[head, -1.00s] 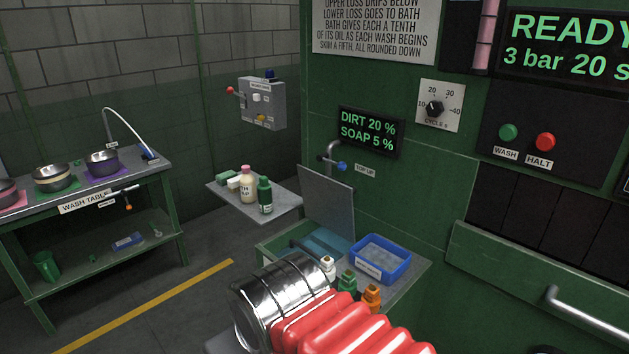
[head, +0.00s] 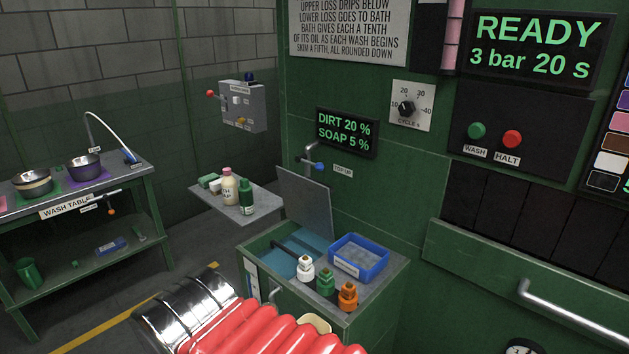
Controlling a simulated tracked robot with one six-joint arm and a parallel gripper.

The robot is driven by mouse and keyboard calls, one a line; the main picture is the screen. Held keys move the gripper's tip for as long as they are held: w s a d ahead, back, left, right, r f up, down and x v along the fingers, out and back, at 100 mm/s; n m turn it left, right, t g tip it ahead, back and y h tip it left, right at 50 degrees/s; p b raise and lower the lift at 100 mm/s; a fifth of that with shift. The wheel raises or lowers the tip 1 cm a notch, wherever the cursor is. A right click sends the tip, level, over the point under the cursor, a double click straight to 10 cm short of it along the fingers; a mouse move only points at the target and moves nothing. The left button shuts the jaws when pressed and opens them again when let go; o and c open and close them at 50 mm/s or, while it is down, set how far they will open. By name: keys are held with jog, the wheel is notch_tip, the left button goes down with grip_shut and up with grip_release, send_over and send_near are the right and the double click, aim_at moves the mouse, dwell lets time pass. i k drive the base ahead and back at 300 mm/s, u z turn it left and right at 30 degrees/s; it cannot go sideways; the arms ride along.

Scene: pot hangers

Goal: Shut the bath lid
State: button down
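The bath lid (head: 306,201) is a grey flat panel standing raised, close to upright, at the back of the bath. The bath (head: 290,254) is open below it, with blue liquid or lining and a dark bar across it, set in a green cabinet. My arm, with a shiny metal section and red ribbed sleeve, crosses the bottom of the head view in front of the cabinet. My gripper's fingers are not visible, so its opening and any contact are hidden.
A blue tray (head: 373,267) and white (head: 304,270), green (head: 325,283) and orange (head: 348,297) capped bottles stand right of the bath. A shelf with bottles (head: 228,187) is behind left. A tap (head: 312,160) sits above the lid. The wash table (head: 135,178) is at far left.

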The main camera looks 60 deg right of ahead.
aim_at(307, 200)
jog(key=k, duration=1.15)
jog(key=z, duration=0.45)
jog(key=i, duration=1.25)
